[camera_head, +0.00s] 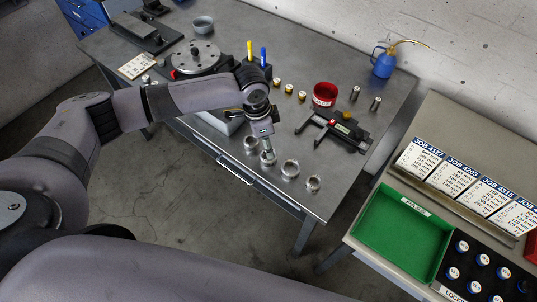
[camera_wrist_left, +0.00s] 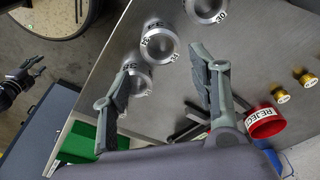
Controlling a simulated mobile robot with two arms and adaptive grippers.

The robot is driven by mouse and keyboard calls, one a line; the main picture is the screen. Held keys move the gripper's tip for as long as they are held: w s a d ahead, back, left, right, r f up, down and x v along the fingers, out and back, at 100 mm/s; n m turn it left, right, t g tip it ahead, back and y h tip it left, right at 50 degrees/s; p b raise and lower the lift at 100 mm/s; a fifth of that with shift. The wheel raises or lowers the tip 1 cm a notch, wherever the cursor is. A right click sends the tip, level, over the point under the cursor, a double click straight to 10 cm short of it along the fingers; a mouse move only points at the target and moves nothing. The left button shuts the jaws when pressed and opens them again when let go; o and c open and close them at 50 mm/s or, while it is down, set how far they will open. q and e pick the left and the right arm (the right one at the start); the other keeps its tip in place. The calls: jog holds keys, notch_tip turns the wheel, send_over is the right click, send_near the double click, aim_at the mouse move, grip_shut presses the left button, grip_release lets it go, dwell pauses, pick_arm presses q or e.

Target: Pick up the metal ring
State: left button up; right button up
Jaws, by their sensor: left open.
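Several metal rings lie in a row near the front edge of the grey table (camera_head: 230,160): a leftmost ring (camera_head: 251,144), a second one (camera_head: 268,159), a third (camera_head: 290,168) and a rightmost one (camera_head: 313,183). My left gripper (camera_head: 267,150) points down and overlaps the second ring in the head view. In the left wrist view its fingers (camera_wrist_left: 155,88) are spread and empty. Three rings show there: one (camera_wrist_left: 133,79) between the fingers in the picture, another (camera_wrist_left: 160,42) above it, and one (camera_wrist_left: 207,9) cut by the top edge.
A caliper (camera_head: 338,129), a red REJECT cup (camera_head: 324,95) and several brass weights (camera_head: 289,88) lie behind the rings. A rotor stand (camera_head: 197,57) and a blue oil can (camera_head: 383,64) stand farther back. A green tray (camera_head: 400,235) sits on the right bench.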

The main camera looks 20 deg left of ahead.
pick_arm(q)
jog(key=shift+d+f, duration=0.15)
jog(key=shift+f, duration=0.75)
jog(key=shift+f+p, duration=0.5)
jog(key=shift+f, duration=0.05)
notch_tip(320, 180, down, 4)
jog(key=shift+w+r+p, duration=0.1)
jog(key=shift+r+p, duration=0.1)
jog(key=shift+p, duration=0.35)
jog(key=shift+f, duration=0.4)
jog(key=c, duration=1)
